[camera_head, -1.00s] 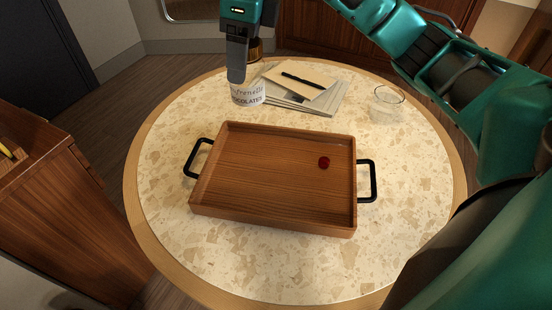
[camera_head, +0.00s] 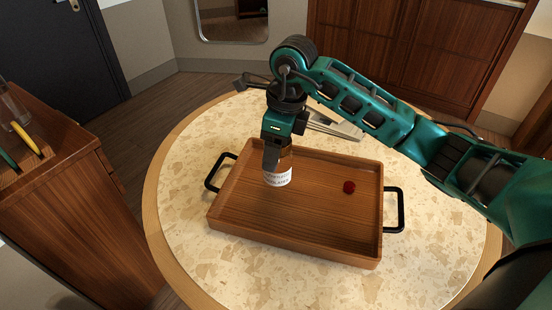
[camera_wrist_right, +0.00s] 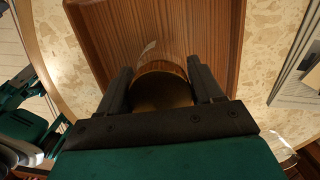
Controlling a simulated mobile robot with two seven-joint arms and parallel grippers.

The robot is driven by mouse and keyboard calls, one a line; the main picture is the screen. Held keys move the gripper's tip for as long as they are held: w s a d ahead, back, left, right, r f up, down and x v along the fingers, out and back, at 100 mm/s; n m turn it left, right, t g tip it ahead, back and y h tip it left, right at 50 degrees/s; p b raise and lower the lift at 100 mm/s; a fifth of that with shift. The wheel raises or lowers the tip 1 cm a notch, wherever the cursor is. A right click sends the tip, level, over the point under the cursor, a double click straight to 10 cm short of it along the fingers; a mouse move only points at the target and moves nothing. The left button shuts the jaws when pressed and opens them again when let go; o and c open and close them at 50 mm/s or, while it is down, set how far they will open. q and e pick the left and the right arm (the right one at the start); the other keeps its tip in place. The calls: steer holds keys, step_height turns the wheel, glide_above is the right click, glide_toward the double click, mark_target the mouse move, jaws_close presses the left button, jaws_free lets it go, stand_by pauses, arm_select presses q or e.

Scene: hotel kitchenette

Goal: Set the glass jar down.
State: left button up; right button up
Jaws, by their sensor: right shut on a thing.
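The glass jar (camera_head: 278,174) has a white label with dark lettering and shows over the left part of the wooden tray (camera_head: 300,225). My right gripper (camera_head: 274,158) comes from above and is shut on the jar. In the right wrist view the jar's round brownish top (camera_wrist_right: 160,90) sits between the two dark fingers. The jar looks upright. I cannot tell whether its base touches the tray floor. Part of the jar is hidden by the gripper.
A small red object (camera_head: 349,187) lies in the tray's right part. The tray has black side handles (camera_head: 400,211) and stands on a round stone-topped table (camera_head: 210,265). The tray's front middle is clear.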

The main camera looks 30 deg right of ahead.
steer(key=shift+f, duration=1.5)
steer(key=shift+f, duration=0.15)
steer(key=o, duration=1.2)
steer(key=r, duration=0.4)
steer(key=s+d+r, duration=0.1)
steer(key=r, duration=0.3)
steer(key=r+p, duration=0.1)
steer(key=r, duration=0.3)
steer(key=shift+s+d+r, duration=0.1)
steer(key=shift+s+d, duration=0.05)
